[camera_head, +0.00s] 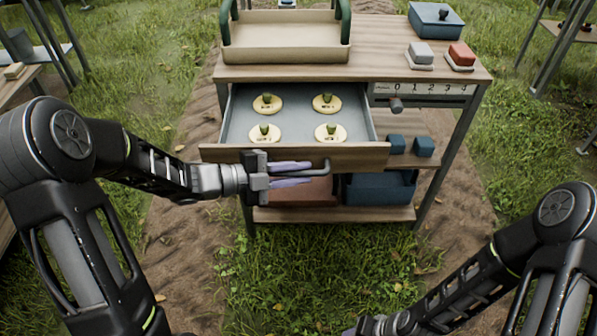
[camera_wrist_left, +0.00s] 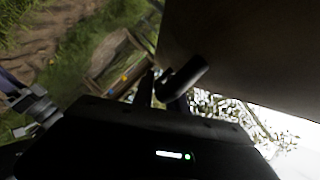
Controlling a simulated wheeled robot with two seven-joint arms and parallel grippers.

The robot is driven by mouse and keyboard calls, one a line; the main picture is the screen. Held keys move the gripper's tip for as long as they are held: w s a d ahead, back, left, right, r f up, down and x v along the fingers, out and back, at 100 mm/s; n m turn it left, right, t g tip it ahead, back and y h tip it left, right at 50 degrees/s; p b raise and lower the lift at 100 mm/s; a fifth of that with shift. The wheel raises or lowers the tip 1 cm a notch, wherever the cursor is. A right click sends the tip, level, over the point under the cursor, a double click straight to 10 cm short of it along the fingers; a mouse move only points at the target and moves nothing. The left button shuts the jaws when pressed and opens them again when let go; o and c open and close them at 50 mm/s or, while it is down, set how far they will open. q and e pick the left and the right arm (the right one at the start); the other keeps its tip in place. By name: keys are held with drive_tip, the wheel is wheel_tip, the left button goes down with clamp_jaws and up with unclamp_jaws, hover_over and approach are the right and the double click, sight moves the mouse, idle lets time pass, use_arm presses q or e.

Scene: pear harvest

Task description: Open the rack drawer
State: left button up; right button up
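The rack drawer (camera_head: 232,118) is pulled out well to the front of the wooden rack, its grey inside showing. Its dark bar handle (camera_head: 325,166) stands out from the wooden drawer front; it also shows in the left wrist view (camera_wrist_left: 186,76). My left gripper (camera_head: 308,174) is at the handle, one finger above the bar and one below, closed closely around it. My right gripper (camera_head: 350,332) is low at the bottom edge, mostly cut off; its fingers cannot be made out.
Several round cream discs with small green pieces (camera_head: 330,133) lie in the drawer. A beige tray (camera_head: 285,53), a blue box (camera_head: 436,20), and grey and red blocks (camera_head: 461,54) stand on top. A blue bin (camera_head: 380,190) sits below. Grass in front is clear.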

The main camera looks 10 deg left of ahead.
use_arm(q)
drive_tip(key=o, duration=0.3)
drive_tip(key=shift+o, duration=0.2)
drive_tip(key=shift+a, duration=0.1)
drive_tip(key=v, duration=0.7)
drive_tip(key=shift+s+a+r, duration=0.1)
drive_tip(key=shift+s+a, duration=0.15)
drive_tip(key=shift+a, duration=0.1)
